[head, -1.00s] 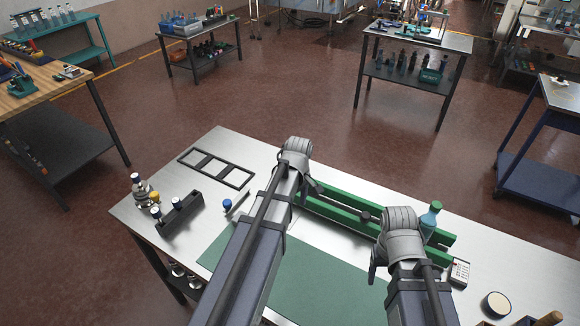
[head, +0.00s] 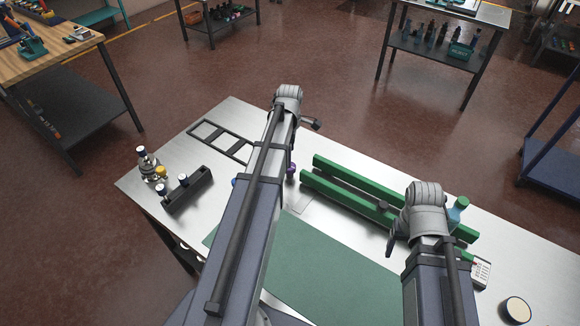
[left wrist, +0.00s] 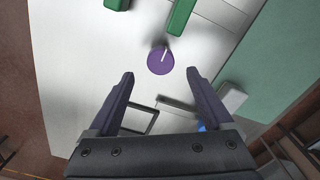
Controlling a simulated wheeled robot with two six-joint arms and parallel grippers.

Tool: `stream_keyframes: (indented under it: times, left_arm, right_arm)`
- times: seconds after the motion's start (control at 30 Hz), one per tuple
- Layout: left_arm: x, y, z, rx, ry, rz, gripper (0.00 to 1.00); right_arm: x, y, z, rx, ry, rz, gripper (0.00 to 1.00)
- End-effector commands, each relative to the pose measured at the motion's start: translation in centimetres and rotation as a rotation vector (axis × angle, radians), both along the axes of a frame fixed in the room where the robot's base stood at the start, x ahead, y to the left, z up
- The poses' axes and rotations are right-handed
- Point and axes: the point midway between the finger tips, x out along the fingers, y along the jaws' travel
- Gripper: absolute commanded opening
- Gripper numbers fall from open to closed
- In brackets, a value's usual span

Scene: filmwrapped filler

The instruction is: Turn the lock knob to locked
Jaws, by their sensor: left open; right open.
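The lock knob (left wrist: 156,63) is a round purple disc with a white pointer line, lying on the metal tabletop in the left wrist view. The line points up and slightly right there. In the head view only a sliver of the purple knob (head: 291,173) shows beside my left arm. My left gripper (left wrist: 160,76) is open and empty, its two fingers on either side of the knob's near edge in the picture; contact cannot be told. In the head view it is mostly hidden by its arm. My right gripper (head: 391,247) is open near the green rails, its fingers partly hidden.
Two green rails (head: 335,185) lie right of the knob. A black frame (head: 222,139) and a black rack (head: 187,190) with capped bottles are on the left. A green mat (head: 325,270) covers the front. A teal bottle (head: 457,212), calculator (head: 481,272) and round tin (head: 516,310) sit right.

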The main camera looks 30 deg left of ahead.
Motion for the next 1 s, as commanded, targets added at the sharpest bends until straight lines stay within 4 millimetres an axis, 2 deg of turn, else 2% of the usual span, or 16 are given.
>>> stream_keyframes:
  times: [0.03, 0.33, 0.5, 0.77, 1.0]
  left_arm:
    - [0.0, 0.0, -1.3, 0.0, 0.0, 0.0, 0.84]
    - [0.0, 0.0, -5.0, 0.0, 0.0, -0.001, 0.84]
    - [0.0, 0.0, -5.7, 0.0, 0.0, -0.001, 0.84]
    - [0.0, 0.0, -5.6, 0.0, 0.0, -0.001, 0.84]
    - [0.0, 0.0, -5.6, 0.0, 0.0, -0.001, 0.57]
  right_arm:
    - [0.0, 0.0, -1.3, 0.0, 0.0, 0.0, 0.67]
    - [0.0, 0.0, -5.0, 0.0, 0.0, -0.001, 0.67]
    - [0.0, 0.0, -5.7, 0.0, 0.0, -0.001, 0.67]
    - [0.0, 0.0, -5.6, 0.0, 0.0, -0.001, 0.67]
    - [0.0, 0.0, -5.6, 0.0, 0.0, -0.001, 0.67]
